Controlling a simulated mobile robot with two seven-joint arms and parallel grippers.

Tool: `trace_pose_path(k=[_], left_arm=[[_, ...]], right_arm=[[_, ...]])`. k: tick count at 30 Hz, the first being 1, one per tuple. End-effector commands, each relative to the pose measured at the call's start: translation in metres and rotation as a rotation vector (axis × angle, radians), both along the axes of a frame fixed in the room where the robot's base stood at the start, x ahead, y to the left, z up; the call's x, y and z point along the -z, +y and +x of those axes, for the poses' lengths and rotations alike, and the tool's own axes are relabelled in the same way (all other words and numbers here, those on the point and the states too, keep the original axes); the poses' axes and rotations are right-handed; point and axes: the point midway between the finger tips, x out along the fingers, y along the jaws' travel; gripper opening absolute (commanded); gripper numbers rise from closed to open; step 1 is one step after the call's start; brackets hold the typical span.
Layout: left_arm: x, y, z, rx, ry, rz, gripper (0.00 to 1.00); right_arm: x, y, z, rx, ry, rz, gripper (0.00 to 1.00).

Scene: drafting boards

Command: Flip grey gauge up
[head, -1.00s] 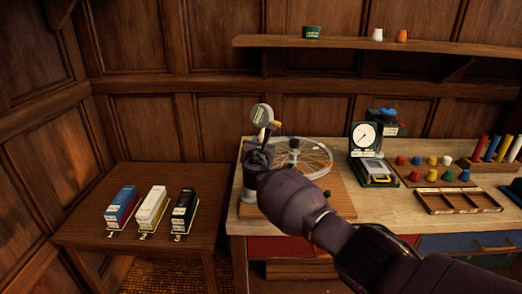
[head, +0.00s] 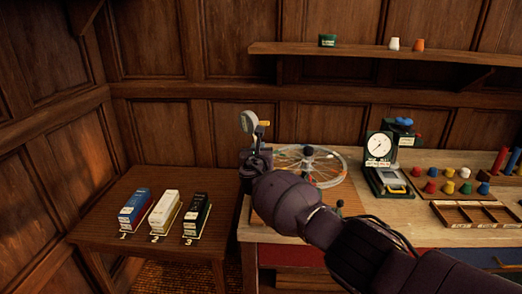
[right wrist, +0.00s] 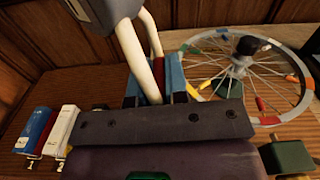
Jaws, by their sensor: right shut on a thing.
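The grey gauge (head: 249,121) stands raised above my right gripper (head: 256,150), at the left end of the desk, with its head seen nearly edge-on. In the right wrist view, the gauge's grey head (right wrist: 108,12) is at the top edge, partly cut off, with pale rods running down from it toward the jaws. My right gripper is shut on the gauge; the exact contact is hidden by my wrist. A spoked wheel (head: 330,165) lies just right of the gripper and also shows in the right wrist view (right wrist: 275,110). My left gripper is not in view.
The side table (head: 100,205) at left holds several numbered blocks. On the desk to the right are a dial scale (head: 379,148), several coloured knobs (head: 447,187) and a wooden divided tray (head: 475,215). A wall shelf (head: 380,50) runs above.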

Motion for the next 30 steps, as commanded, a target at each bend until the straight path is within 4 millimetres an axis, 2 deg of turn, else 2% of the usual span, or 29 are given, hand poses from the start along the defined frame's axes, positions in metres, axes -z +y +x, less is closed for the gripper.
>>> trace_pose_path(k=[10,11,15,16,30], left_arm=[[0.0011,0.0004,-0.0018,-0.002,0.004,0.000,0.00],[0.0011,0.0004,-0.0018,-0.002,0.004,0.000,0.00],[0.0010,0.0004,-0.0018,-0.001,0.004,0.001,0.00],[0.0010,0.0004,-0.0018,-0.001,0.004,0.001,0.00],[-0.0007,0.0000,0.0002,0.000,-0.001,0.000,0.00]], right_arm=[[-0.0018,0.0017,-0.0001,-0.003,-0.002,-0.001,0.00],[-0.0019,0.0018,-0.0001,-0.003,-0.002,-0.001,0.16],[-0.0018,0.0017,-0.0001,-0.003,-0.002,-0.001,0.37],[-0.0017,0.0016,-0.0001,-0.003,-0.002,-0.001,0.40],[-0.0013,-0.0007,0.0005,-0.002,-0.001,-0.001,0.40]])
